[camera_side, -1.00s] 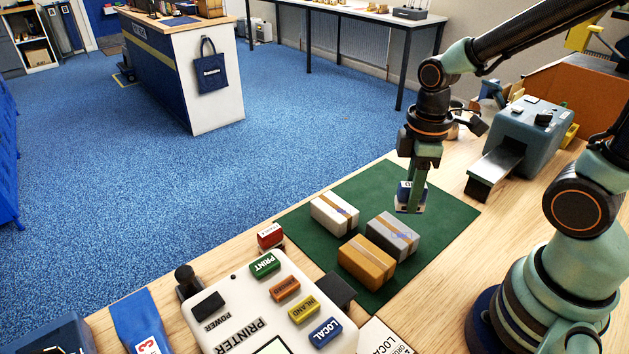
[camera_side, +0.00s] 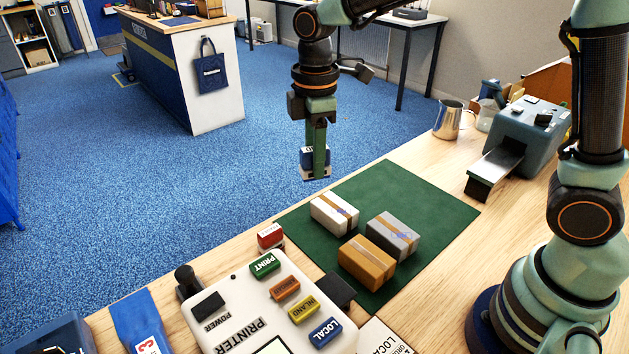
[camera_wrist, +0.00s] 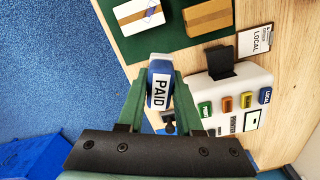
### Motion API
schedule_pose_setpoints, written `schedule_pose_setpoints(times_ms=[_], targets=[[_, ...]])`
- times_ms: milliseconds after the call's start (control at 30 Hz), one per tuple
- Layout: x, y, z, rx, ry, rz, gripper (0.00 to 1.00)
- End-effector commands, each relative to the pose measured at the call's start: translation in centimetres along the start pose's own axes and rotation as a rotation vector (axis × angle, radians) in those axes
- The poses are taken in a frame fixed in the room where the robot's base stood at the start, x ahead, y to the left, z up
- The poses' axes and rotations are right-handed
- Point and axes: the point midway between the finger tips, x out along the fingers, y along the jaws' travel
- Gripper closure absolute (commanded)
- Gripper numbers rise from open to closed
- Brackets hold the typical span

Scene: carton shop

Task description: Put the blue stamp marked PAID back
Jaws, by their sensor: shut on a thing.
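The blue stamp (camera_side: 315,157) has a white label that reads PAID in the wrist view (camera_wrist: 160,90). In the wrist view the stamp sits between my two green fingers. A red stamp (camera_side: 270,236) stands on the table between the mat and the white printer (camera_side: 235,315). No stand or marked place for the blue stamp can be made out.
White (camera_side: 334,213), grey (camera_side: 393,232) and brown (camera_side: 367,260) cartons lie on the mat. A black knob (camera_side: 187,279) stands left of the printer. A metal jug (camera_side: 449,119) and a grey machine (camera_side: 521,135) stand at the back right. The mat's right part is bare.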

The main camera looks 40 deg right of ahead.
Motion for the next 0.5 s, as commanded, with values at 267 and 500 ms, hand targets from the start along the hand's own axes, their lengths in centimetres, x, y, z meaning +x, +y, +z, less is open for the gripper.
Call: schedule_pose_setpoints(times_ms=[267,500], targets=[[-1.6,0.0,-9.3,-0.209,0.000,0.000,1.00],[-2.4,-1.5,-15.0,-0.342,0.001,0.000,1.00]])
